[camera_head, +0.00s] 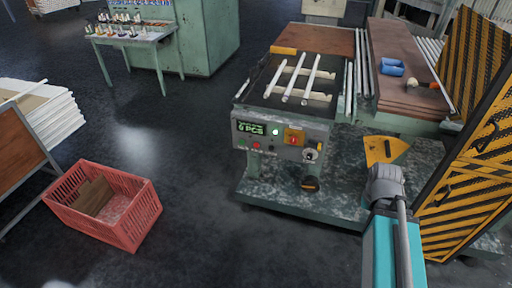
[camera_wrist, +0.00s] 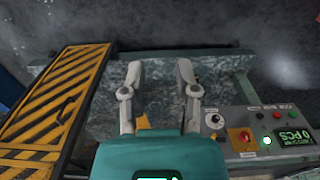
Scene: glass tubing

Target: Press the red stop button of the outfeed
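The outfeed control panel (camera_head: 275,155) is on the front of the machine with the glass tubes. Its small red button (camera_head: 256,146) sits below the green "0 PCS" display (camera_head: 250,128), between a green and a black button. In the wrist view the red button (camera_wrist: 276,115) is at the right, on the panel (camera_wrist: 245,120) seen upside down. My gripper (camera_wrist: 159,72) is open, its two fingers apart and empty, to the left of the panel in that view. In the head view my arm is right of the panel; the fingertips cannot be made out.
A yellow plate with a red switch (camera_head: 293,137) and a round knob (camera_head: 309,153) share the panel. Yellow-black striped guards (camera_head: 462,205) stand close to my arm on the right. A red crate (camera_head: 105,203) is on the floor at left; the floor before the panel is clear.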

